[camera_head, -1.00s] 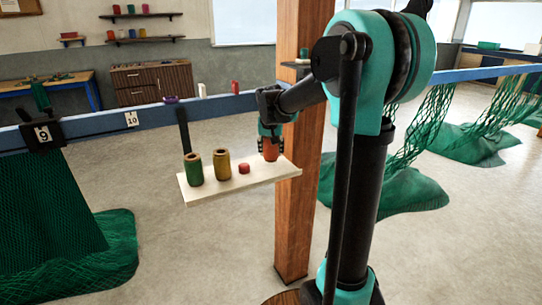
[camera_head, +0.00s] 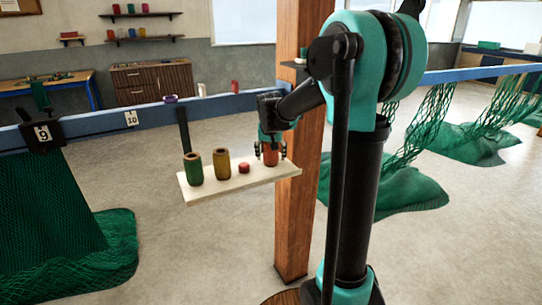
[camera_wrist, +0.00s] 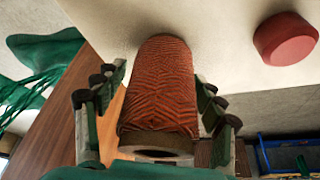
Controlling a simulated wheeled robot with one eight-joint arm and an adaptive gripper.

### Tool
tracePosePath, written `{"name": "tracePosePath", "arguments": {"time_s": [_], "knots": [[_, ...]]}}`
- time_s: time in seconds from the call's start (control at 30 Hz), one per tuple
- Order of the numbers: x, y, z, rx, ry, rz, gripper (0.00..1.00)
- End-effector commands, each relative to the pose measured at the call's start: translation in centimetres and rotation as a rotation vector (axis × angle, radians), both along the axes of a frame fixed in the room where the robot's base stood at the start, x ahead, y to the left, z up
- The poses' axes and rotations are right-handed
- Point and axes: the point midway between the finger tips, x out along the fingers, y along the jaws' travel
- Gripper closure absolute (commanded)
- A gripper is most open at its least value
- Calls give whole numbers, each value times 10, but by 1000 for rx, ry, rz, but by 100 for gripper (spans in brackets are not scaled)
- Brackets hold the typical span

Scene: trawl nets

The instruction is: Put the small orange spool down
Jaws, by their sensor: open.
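The small orange spool (camera_head: 271,156) stands at the right end of a pale board (camera_head: 235,186). In the wrist view the spool (camera_wrist: 160,90) sits between the fingers with its base on the board's pale surface. My gripper (camera_head: 270,152) is around the spool from above, its fingers spread open with a gap on each side. In the wrist view both fingers of my gripper (camera_wrist: 158,105) flank the spool without touching it.
A wooden post (camera_head: 292,220) rises at the board's right end. A blue rail (camera_head: 90,124) runs behind, with green nets (camera_head: 50,210) hanging.

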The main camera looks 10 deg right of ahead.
Motion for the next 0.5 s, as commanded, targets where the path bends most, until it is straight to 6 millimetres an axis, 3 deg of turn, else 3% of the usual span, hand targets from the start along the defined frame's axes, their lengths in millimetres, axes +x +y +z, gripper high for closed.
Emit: {"name": "tracePosePath", "arguments": {"time_s": [0.17, 0.5], "knots": [[-3, 1, 9, 0, 0, 0, 31], [-28, 6, 70, 1, 0, 1, 31]]}}
